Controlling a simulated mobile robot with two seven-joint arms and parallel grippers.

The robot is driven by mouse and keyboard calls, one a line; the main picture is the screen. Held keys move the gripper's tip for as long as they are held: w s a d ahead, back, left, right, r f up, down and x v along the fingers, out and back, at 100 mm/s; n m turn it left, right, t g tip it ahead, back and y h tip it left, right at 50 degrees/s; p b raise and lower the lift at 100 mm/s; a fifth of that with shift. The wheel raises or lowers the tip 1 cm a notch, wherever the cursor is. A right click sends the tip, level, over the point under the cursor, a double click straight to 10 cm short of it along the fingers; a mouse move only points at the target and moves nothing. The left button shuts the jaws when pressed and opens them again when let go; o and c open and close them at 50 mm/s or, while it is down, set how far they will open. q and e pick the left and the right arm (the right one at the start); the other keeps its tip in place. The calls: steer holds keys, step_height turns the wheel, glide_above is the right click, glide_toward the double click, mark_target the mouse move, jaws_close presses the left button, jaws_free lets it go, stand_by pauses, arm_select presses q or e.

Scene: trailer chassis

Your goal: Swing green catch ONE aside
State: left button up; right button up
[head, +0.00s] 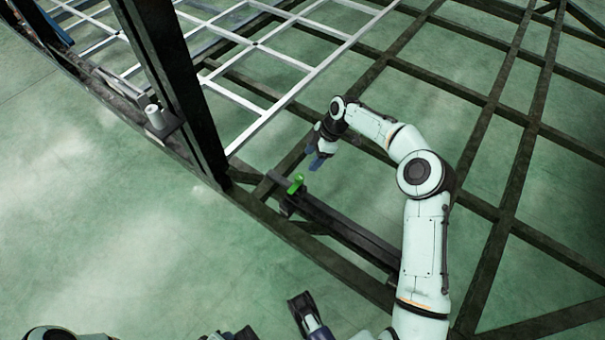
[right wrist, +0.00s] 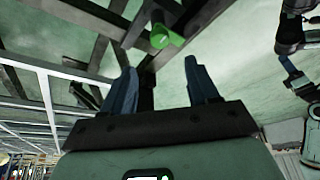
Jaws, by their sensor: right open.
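The green catch (head: 296,184) is a small bright green upright piece at the left end of a dark beam, near the foot of the dark post. In the right wrist view the green catch (right wrist: 160,37) shows end-on, ahead of and between the fingertips. My right gripper (head: 318,161) is open and empty, just above and to the right of the catch in the head view, apart from it. Its two blue fingers (right wrist: 162,75) stand wide apart in the right wrist view. My left gripper (head: 303,309) shows partly at the bottom of the head view; its jaw gap is unclear.
A dark post (head: 172,80) rises left of the catch. A pale grid frame (head: 262,48) lies behind it. Dark chassis beams (head: 480,120) cross on the right. A grey-white fitting (head: 155,117) sits on the left rail. Green floor is open at the lower left.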

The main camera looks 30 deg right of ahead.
mark_target(299, 176)
arm_select(q)
steer(key=w, duration=0.1)
steer(key=w+a+f+b, duration=0.1)
steer(key=w+f+t, duration=0.1)
steer(key=shift+a+b, duration=0.3)
steer(key=shift+b, duration=0.05)
arm_select(e)
steer(key=x, duration=1)
steer(key=shift+a, duration=0.1)
steer(key=c, duration=1)
